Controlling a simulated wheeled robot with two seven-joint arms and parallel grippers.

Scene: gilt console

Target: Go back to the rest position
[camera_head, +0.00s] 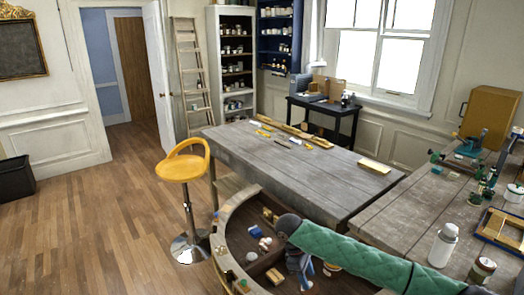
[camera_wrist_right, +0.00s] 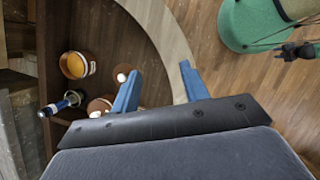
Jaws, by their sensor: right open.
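My right arm, in a green padded sleeve, reaches in from the lower right of the head view. My right gripper (camera_head: 305,268) points down over the curved wooden console (camera_head: 232,212). In the right wrist view the two blue fingers of my right gripper (camera_wrist_right: 158,84) stand apart with nothing between them. Past the fingers show the console's pale curved rim (camera_wrist_right: 165,28) and the floor. My left gripper is in neither view.
Small jars and pieces stand in the console, among them an orange-brown jar (camera_wrist_right: 75,65) and a dark bottle (camera_wrist_right: 62,103). A long grey table (camera_head: 300,165), a yellow stool (camera_head: 182,168) and a cluttered workbench (camera_head: 405,215) surround it.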

